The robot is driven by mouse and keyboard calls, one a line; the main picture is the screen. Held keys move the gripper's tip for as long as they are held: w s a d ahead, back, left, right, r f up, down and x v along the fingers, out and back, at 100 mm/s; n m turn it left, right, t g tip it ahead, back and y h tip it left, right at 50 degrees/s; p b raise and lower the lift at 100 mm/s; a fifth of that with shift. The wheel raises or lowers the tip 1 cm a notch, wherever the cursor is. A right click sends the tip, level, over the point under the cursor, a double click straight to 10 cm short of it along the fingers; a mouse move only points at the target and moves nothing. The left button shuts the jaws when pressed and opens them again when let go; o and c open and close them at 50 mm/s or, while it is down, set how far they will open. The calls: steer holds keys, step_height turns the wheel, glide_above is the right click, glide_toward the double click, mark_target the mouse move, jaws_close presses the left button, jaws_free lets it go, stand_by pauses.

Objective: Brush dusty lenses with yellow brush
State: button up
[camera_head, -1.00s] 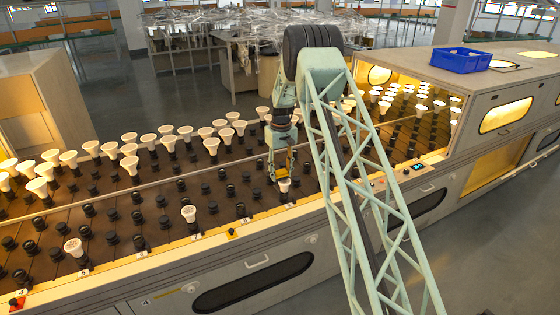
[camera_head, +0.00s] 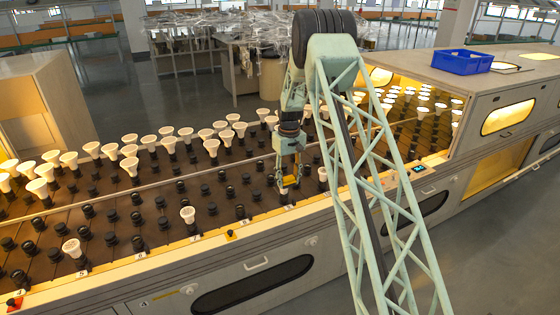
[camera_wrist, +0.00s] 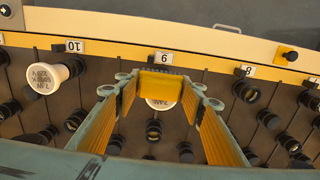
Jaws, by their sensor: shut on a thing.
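My gripper (camera_head: 289,184) hangs over the front row of sockets on the conveyor. In the wrist view my gripper (camera_wrist: 160,95) is shut on a yellow block-like thing, the yellow brush (camera_wrist: 160,82). A white bulb lens (camera_wrist: 160,103) lies right under the brush, partly hidden by it; I cannot tell whether they touch. Another bulb lens (camera_wrist: 54,77) with dark print stands to the left in the wrist view. In the head view front-row bulbs stand at the right of my gripper (camera_head: 322,173), at its left (camera_head: 187,213) and far left (camera_head: 72,248). Dust is hard to make out.
Black empty sockets (camera_head: 137,217) fill much of the conveyor. Rows of white bulbs (camera_head: 130,165) stand toward the back. A lit tunnel housing (camera_head: 490,85) with a blue crate (camera_head: 461,61) on top is at the right. A yellow button block (camera_head: 231,234) sits on the front rail.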

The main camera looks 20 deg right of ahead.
steer(key=shift+w+a, duration=0.25)
steer(key=shift+w, duration=0.75)
steer(key=shift+w+a, duration=0.15)
steer(key=shift+w, duration=0.25)
steer(key=shift+w+p, duration=0.35)
steer(key=shift+w+a, duration=0.25)
steer(key=shift+w, duration=0.65)
steer(key=shift+w+r+p, duration=0.15)
steer(key=shift+p, duration=0.15)
step_height(320, 180, up, 3)
steer(key=shift+f+p, duration=0.1)
steer(key=shift+p, duration=0.25)
steer(key=shift+r, duration=0.25)
steer(key=shift+r+p, duration=0.9)
steer(key=shift+r, duration=1.3)
steer(key=shift+p, duration=0.7)
